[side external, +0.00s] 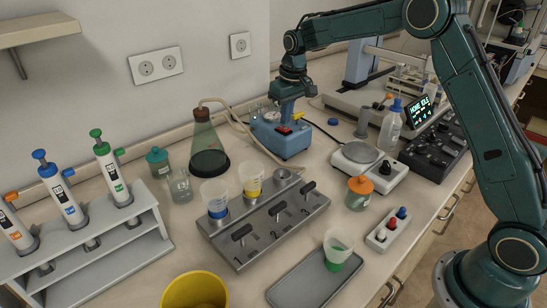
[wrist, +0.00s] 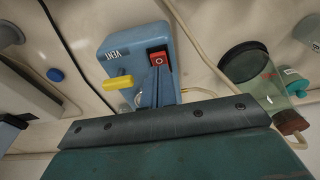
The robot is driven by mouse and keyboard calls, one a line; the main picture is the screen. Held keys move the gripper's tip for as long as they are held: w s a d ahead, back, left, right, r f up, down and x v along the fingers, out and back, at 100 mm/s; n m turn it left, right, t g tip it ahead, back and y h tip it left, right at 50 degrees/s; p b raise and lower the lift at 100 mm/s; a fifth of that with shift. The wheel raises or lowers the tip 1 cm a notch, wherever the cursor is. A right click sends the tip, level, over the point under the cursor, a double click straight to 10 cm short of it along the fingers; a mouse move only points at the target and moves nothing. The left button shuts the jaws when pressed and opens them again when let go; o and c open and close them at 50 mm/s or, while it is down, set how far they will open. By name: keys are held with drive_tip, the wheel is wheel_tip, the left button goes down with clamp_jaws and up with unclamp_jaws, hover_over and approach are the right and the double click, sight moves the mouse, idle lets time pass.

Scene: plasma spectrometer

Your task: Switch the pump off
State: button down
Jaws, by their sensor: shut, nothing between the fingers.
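The pump (side external: 283,138) is a blue box on the bench near the back wall, with a red switch (side external: 284,130) and a yellow lever on top. In the wrist view the pump (wrist: 138,45) shows a "VENT" label, the yellow lever (wrist: 118,82) and the red rocker switch (wrist: 158,56) with a pale mark. My gripper (side external: 288,118) points down over the pump, shut and empty. In the wrist view its fingertips (wrist: 160,68) are right at the near edge of the switch; I cannot tell whether they touch it. Which way the rocker is tipped is unclear.
A green flask (side external: 208,150) with a hose to the pump stands on the left. A valve manifold (side external: 240,250) with beakers is in front. A balance (side external: 368,172) and a bottle (side external: 390,128) stand to the right. The pump's yellow lever is close beside my fingers.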

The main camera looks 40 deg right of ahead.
sight(286, 128)
drive_tip(key=shift+f, duration=0.95)
idle(0.8)
drive_tip(key=shift+r, duration=3.5)
drive_tip(key=shift+r, duration=0.1)
